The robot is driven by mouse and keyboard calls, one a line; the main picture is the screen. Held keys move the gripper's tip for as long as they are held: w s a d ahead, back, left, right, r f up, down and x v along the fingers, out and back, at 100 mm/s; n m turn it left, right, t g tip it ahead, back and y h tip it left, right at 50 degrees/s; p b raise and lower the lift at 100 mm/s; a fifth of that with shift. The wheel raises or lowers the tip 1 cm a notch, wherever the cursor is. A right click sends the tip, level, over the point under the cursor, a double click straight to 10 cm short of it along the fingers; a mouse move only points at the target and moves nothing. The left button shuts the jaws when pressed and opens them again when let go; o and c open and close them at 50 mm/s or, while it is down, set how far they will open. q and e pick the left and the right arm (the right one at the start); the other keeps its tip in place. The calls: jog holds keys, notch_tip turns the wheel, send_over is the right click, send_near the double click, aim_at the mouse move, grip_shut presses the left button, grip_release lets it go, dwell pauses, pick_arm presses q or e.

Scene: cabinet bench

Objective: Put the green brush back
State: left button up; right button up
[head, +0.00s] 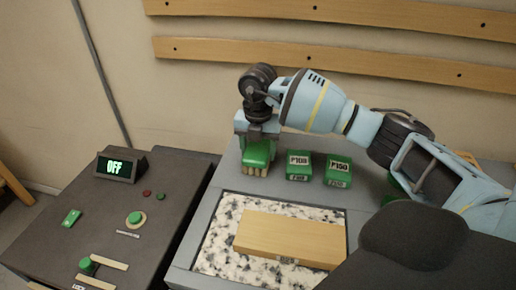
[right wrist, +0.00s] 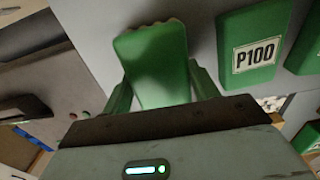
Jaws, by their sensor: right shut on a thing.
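The green brush (head: 258,152) has a green back and pale bristles pointing down. It is at the far left corner of the grey bench, left of the P100 block. My right gripper (head: 257,138) comes down on it from above and is shut on it. In the right wrist view the brush (right wrist: 156,62) sits between the two green fingers. I cannot tell whether the bristles touch the bench top. My left gripper is in neither view.
Green blocks marked P100 (head: 298,165) and P150 (head: 338,169) stand just right of the brush. A wooden block (head: 285,238) lies on a speckled panel (head: 226,240) in front.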

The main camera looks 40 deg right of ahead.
aim_at(258, 148)
jog(key=o, duration=1)
jog(key=shift+f, duration=0.15)
jog(key=shift+c, duration=0.2)
notch_tip(258, 148, up, 12)
jog(key=shift+r, duration=0.2)
